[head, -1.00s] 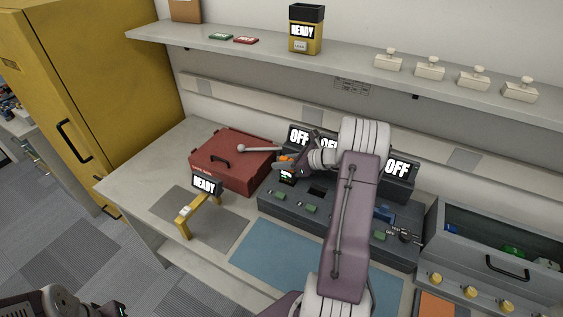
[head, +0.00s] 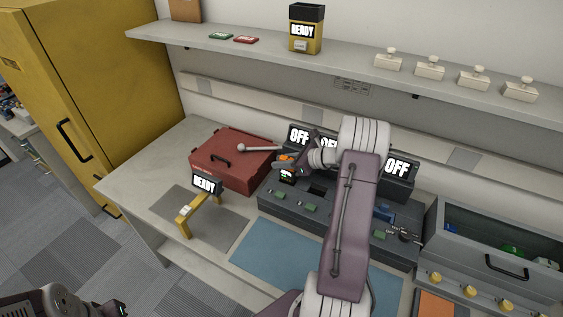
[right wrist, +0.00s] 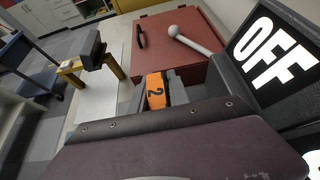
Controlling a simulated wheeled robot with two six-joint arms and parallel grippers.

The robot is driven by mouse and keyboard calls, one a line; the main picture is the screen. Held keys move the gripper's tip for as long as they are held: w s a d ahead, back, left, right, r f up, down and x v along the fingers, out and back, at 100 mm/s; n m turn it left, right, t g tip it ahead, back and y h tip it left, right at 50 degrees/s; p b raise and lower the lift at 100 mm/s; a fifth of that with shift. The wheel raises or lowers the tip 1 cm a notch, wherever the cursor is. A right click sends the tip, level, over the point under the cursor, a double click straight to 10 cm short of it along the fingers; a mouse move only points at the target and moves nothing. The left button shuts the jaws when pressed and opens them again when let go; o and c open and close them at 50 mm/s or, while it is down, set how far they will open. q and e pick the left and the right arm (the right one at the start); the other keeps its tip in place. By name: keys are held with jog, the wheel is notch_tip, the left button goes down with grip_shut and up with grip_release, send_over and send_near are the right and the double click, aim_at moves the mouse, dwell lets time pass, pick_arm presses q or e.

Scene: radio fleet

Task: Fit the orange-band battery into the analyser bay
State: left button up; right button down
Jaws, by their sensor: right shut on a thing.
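The orange-band battery (head: 285,158) is at the left end of the dark grey multi-bay unit. Whether the battery's lower end is in a bay or just above cannot be told. The yellow stand (head: 184,222) with a READY screen (head: 205,184) is on a grey mat to the left; I cannot tell if it is the analyser. My left gripper (head: 118,309) is at the lower left edge, mostly cut off.
The dark unit (head: 265,205) carries screens reading OFF (head: 398,168). A red case (head: 230,172) is close on the left, with a pale round-headed rod (head: 258,148) over it. A blue mat (head: 265,255) lies clear in front. A grey open-topped drawer box (head: 490,240) is at right.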

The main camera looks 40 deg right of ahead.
aim_at(282, 171)
jog(key=shift+f+b, duration=1.75)
jog(key=shift+f, duration=0.5)
jog(key=c, duration=1.2)
grip_release()
jog(key=shift+o, duration=0.2)
jog(key=v, duration=0.9)
